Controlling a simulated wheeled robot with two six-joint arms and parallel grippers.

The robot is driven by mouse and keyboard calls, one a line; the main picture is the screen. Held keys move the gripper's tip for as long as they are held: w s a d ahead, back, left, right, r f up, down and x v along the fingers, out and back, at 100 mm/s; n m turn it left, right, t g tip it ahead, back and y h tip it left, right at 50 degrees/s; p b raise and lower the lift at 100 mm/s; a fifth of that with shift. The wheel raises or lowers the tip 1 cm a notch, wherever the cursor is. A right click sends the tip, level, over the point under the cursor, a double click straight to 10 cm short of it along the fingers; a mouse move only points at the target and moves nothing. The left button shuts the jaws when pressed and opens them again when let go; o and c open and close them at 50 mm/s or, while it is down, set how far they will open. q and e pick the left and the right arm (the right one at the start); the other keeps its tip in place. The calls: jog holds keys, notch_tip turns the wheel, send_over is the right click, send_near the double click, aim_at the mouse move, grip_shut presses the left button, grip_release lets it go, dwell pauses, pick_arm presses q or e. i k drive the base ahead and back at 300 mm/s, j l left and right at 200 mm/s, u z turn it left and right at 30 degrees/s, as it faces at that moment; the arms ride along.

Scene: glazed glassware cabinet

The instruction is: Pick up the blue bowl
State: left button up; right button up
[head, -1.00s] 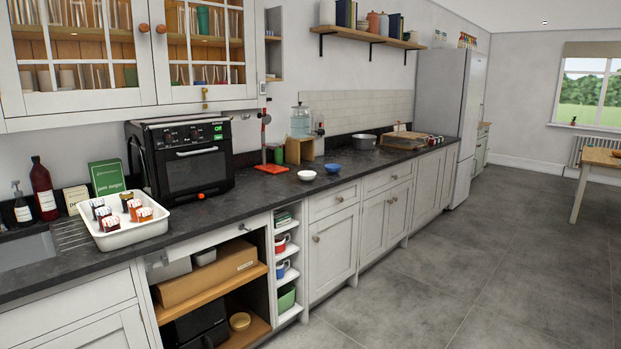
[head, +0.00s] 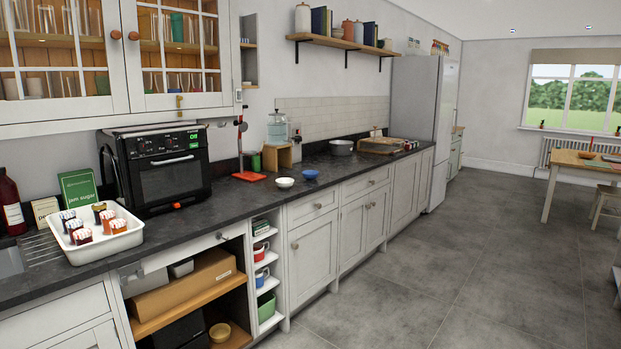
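The small blue bowl (head: 311,174) sits upright on the dark worktop, just right of a white bowl (head: 284,183). The two bowls are close together, with a small gap between them. Nothing covers the blue bowl. Neither of my grippers shows in the head view.
A black oven (head: 160,168) and a white tray of jars (head: 95,237) stand on the worktop (head: 215,210) to the left. A red-based stand (head: 248,176) and a wooden box (head: 278,157) are behind the bowls.

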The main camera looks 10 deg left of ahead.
aim_at(310, 176)
jog(key=i+l+z, duration=0.1)
jog(key=i+z, duration=0.35)
jog(key=i, duration=3)
jog(key=i+l+u, duration=0.15)
jog(key=i+u, duration=0.3)
jog(key=i, duration=0.2)
jog(key=i+l+u, duration=0.45)
jog(key=i, duration=0.15)
jog(key=i+l+u, duration=0.45)
jog(key=i+l, duration=0.05)
